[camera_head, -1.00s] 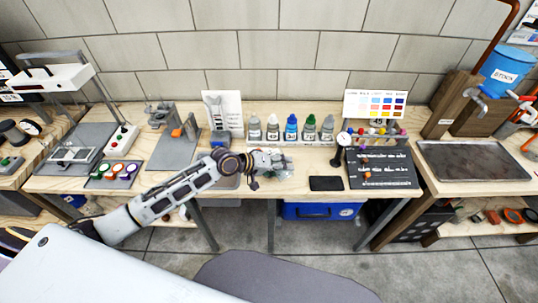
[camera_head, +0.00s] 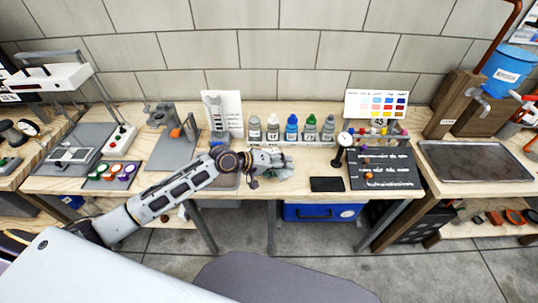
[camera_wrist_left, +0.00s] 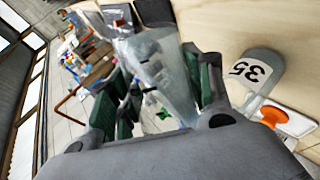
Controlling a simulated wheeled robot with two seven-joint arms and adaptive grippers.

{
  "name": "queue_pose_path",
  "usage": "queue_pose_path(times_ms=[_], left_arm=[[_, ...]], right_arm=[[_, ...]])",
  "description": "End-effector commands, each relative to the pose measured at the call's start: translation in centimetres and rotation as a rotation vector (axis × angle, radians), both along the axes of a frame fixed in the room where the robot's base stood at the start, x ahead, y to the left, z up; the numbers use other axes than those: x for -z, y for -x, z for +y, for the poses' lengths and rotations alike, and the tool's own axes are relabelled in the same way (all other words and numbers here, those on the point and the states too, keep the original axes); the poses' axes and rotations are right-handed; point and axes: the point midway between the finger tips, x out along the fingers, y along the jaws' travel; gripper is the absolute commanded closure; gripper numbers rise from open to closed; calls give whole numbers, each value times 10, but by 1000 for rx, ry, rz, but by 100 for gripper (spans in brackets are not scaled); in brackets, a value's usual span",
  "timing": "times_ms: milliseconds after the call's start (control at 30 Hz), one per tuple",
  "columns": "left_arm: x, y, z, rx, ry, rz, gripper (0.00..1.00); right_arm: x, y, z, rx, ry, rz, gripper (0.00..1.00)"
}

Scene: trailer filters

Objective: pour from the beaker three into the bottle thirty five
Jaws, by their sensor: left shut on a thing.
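My left gripper (camera_head: 280,159) is over the front of the middle bench, just in front of the row of bottles. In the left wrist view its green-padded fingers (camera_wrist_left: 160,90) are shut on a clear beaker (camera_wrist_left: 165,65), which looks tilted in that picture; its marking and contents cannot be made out. The bottle thirty five (camera_wrist_left: 262,70), grey with a black "35" on a white label, is to the right of the beaker and apart from it in the wrist view. In the head view I cannot tell which bottle it is. My right gripper is out of view.
Several capped bottles (camera_head: 292,127) stand in a row behind the gripper. A black pad (camera_head: 327,184), a round-headed stand (camera_head: 341,150) and a dark board (camera_head: 385,170) are to the right. Coloured discs (camera_head: 115,171) lie at the left. The bench front between is clear.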

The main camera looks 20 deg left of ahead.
Motion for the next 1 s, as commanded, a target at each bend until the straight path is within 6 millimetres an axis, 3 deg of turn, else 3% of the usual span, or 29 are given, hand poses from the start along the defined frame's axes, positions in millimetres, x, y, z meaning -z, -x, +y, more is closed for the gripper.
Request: queue_pose_path(times_ms=[633, 1000], left_arm=[[-4, 0, 0, 1, 24, 21, 84], [-4, 0, 0, 1, -90, -89, 84]], right_arm=[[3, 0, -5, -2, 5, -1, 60], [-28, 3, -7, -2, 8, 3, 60]])
